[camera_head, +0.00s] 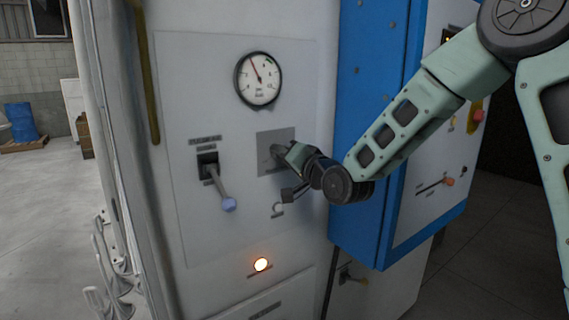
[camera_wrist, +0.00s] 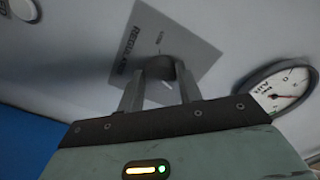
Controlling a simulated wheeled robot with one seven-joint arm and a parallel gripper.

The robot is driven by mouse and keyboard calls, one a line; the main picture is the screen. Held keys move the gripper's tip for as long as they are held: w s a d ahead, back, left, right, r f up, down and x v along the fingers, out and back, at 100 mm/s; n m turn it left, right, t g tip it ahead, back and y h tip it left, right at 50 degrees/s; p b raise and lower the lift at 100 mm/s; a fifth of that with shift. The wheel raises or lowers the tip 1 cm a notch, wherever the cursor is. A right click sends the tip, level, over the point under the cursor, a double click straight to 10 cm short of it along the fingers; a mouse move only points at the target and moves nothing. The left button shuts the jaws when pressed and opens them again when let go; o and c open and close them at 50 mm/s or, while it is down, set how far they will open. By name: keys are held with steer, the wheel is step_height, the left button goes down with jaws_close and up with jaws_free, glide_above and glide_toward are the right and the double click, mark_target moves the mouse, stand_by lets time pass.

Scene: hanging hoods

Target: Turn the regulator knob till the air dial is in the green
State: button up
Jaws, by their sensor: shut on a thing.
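The round white air dial (camera_head: 258,80) is on the pale panel, above the regulator plate. Its red needle points up and slightly left, and a small green mark shows at its upper right, apart from the needle. The grey regulator plate (camera_head: 268,138) also shows in the wrist view (camera_wrist: 190,42). The dark regulator knob (camera_wrist: 158,66) stands out from this plate. My gripper (camera_head: 281,152) is at the plate, its fingers shut on the knob, one on each side in the wrist view (camera_wrist: 160,90). In the head view my gripper mostly hides the knob.
A small white button (camera_head: 278,209) is below my gripper, and an orange lamp (camera_head: 261,264) glows lower down. A blue-framed cabinet (camera_head: 360,130) juts out on the right, close to my arm.

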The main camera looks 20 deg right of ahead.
steer(key=shift+r+m+b, duration=0.1)
steer(key=shift+m+b, duration=0.35)
steer(key=shift+m, duration=3.35)
steer(key=o, duration=1)
steer(key=shift+s, duration=0.1)
steer(key=b+v, duration=0.9)
steer(key=v, duration=0.8)
steer(key=shift+b, duration=0.35)
